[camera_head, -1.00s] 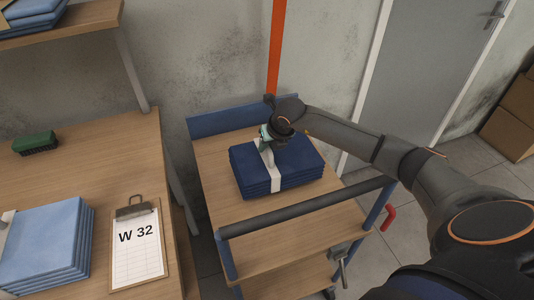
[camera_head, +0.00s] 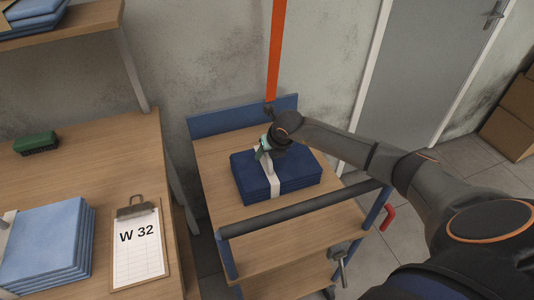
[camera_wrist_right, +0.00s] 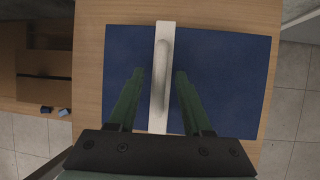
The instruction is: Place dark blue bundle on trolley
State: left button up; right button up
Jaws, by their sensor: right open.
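The dark blue bundle (camera_head: 300,178) lies flat on the wooden top of the trolley (camera_head: 215,165), with a white band (camera_head: 275,184) around it. It also shows in the right wrist view (camera_wrist_right: 230,75), where bare wood shows beside it. My right gripper (camera_head: 263,153) is over the bundle's top. In the right wrist view, its two green fingers (camera_wrist_right: 160,72) are apart, one on each side of the white band, with nothing clamped between them. Whether the fingertips touch the cloth is not clear. My left gripper is not in view.
The trolley has a blue back panel (camera_head: 235,116) and a dark front rail (camera_head: 305,211). A table at left holds a light blue bundle (camera_head: 50,240), a clipboard (camera_head: 138,245) marked W 32 and a green brush (camera_head: 36,142). Cardboard boxes (camera_head: 512,125) stand far right.

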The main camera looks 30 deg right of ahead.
jog(key=v, duration=1.2)
jog(key=shift+s, duration=0.1)
